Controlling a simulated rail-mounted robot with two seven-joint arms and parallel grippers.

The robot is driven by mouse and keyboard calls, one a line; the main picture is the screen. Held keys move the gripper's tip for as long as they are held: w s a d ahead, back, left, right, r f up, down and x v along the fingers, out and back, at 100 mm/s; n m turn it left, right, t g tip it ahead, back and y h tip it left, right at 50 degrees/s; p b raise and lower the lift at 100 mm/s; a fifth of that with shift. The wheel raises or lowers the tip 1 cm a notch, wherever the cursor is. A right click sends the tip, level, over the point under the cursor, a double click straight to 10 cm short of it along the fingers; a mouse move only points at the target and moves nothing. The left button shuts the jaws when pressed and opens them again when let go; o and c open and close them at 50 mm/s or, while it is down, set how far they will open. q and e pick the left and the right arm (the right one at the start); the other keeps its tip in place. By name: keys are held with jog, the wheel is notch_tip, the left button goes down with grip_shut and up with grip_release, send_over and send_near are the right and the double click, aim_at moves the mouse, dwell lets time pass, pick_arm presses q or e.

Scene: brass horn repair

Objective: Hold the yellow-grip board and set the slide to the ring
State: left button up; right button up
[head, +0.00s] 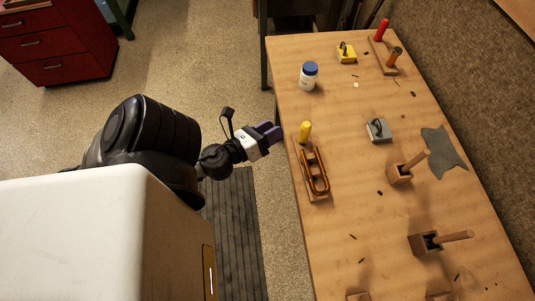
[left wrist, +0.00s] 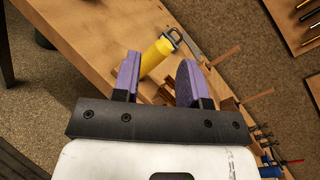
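The board (head: 317,198) with the yellow grip (head: 305,131) lies along the left edge of the table. The grip stands up at its far end. A brass slide (head: 315,172) of looped tubing lies on the board; I cannot make out a ring on it. My left gripper (head: 275,131) is open and empty, just left of the yellow grip at the table's edge. In the left wrist view the yellow grip (left wrist: 157,57) shows beyond and between the two purple fingers (left wrist: 160,85), apart from them. My right gripper is not in view.
On the table (head: 340,110) are a blue-capped white bottle (head: 308,77), a yellow block (head: 346,52), a grey block (head: 379,131), a board with a red grip (head: 381,30), wooden blocks with handles (head: 399,173) and a grey sheet (head: 442,152). A red drawer cabinet (head: 55,45) stands back left.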

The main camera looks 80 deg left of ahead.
aim_at(304, 135)
pick_arm(q)
notch_tip(304, 135, down, 8)
jog(key=d+m+t+h+b, duration=0.1)
jog(key=m+h+b, duration=0.2)
jog(key=m+b, duration=0.4)
jog(key=shift+m, duration=0.6)
jog(key=p+x, duration=0.1)
jog(key=x, duration=0.2)
jog(key=p+x, duration=0.1)
jog(key=x, duration=0.7)
jog(key=shift+w+r+p, duration=0.1)
jog(key=shift+r+p, duration=0.2)
jog(key=shift+p, duration=0.1)
jog(key=shift+x, duration=0.85)
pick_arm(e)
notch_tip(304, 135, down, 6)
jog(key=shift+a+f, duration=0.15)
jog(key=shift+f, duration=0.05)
pick_arm(q)
jog(key=shift+c, duration=0.4)
grip_shut()
